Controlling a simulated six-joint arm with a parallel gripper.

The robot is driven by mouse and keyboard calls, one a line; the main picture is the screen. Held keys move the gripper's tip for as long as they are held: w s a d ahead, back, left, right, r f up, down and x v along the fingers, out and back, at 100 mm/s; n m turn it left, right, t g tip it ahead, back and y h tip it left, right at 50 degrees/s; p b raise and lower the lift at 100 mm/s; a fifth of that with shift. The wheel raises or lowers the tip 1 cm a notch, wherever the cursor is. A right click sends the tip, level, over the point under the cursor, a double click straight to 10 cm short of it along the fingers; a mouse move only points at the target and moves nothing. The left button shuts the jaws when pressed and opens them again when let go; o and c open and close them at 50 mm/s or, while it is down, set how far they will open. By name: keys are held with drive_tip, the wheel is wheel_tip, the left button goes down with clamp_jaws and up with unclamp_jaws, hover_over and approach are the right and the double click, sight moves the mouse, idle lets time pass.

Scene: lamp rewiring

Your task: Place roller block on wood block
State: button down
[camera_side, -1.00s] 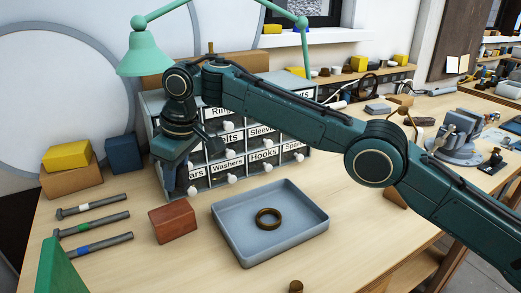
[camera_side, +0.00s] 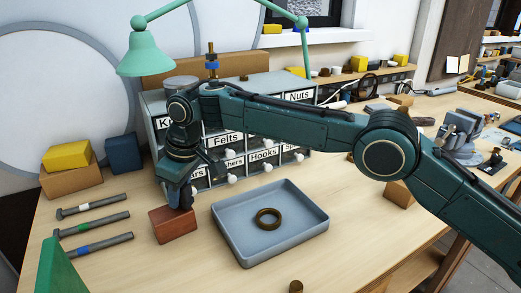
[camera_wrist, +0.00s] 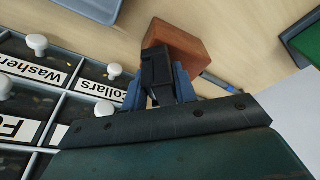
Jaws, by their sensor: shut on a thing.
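The wood block (camera_side: 173,225) is a reddish-brown block on the table, left of the grey tray. My gripper (camera_side: 184,200) points down at the back right part of its top. In the wrist view, the blue fingers of my gripper (camera_wrist: 157,92) are shut on a small black piece, which I take to be the roller block (camera_wrist: 156,68). The wood block (camera_wrist: 177,42) shows just beyond it, partly covered by it. Whether the black piece touches the wood block's top I cannot tell. In the side view the piece is mostly hidden by my gripper.
A grey tray (camera_side: 300,237) with a brown ring (camera_side: 268,218) stands to the right. A labelled drawer cabinet (camera_side: 263,125) with white knobs is close behind my gripper. A green object (camera_side: 53,262) stands at the front left.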

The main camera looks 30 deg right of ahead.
drive_tip(key=shift+f, duration=0.25)
drive_tip(key=c, duration=1.1)
unclamp_jaws()
drive_tip(key=shift+f, duration=0.1)
drive_tip(key=shift+v, duration=3.95)
